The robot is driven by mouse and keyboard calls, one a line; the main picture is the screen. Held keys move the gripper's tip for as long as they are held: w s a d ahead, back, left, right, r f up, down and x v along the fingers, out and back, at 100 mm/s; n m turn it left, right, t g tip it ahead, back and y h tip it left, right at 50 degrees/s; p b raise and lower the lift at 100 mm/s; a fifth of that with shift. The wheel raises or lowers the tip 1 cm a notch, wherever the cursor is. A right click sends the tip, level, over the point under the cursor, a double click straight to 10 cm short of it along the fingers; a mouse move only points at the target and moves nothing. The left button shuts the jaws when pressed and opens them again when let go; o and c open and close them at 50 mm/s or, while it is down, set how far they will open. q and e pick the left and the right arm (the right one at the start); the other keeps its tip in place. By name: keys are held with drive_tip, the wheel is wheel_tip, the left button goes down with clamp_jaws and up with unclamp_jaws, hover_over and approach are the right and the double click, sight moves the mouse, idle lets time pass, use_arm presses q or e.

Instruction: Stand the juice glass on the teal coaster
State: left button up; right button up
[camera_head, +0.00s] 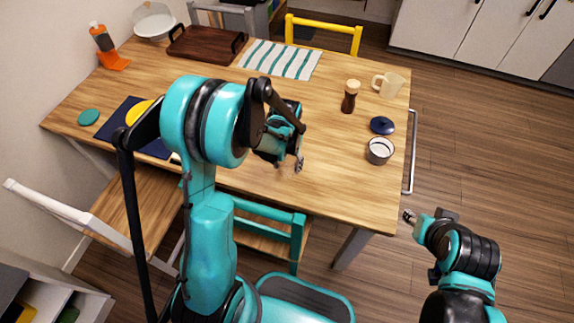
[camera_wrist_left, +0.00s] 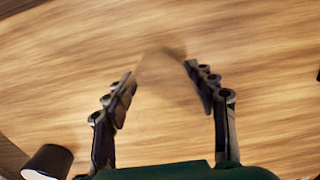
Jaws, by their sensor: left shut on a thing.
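The teal coaster (camera_head: 89,117) lies flat on the table's left end, beside a navy mat, with nothing on it. My left gripper (camera_head: 298,163) is over the middle of the table, well to the right of the coaster. In the left wrist view its fingers (camera_wrist_left: 160,88) stand apart around a faint, see-through shape, the juice glass (camera_wrist_left: 160,68), and are shut on it. The glass is hard to make out, and its tilt cannot be told. My right gripper (camera_head: 409,216) is off the table's right front corner; its jaws are too small to read.
The navy mat (camera_head: 112,129) with a yellow plate (camera_head: 138,111) is partly behind my left arm. A pepper mill (camera_head: 350,97), mug (camera_head: 389,85), lid (camera_head: 382,125) and pot (camera_head: 379,151) stand right.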

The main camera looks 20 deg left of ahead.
use_arm(q)
drive_tip(key=shift+f, duration=0.1)
drive_tip(key=o, duration=1.3)
drive_tip(key=shift+o, duration=0.2)
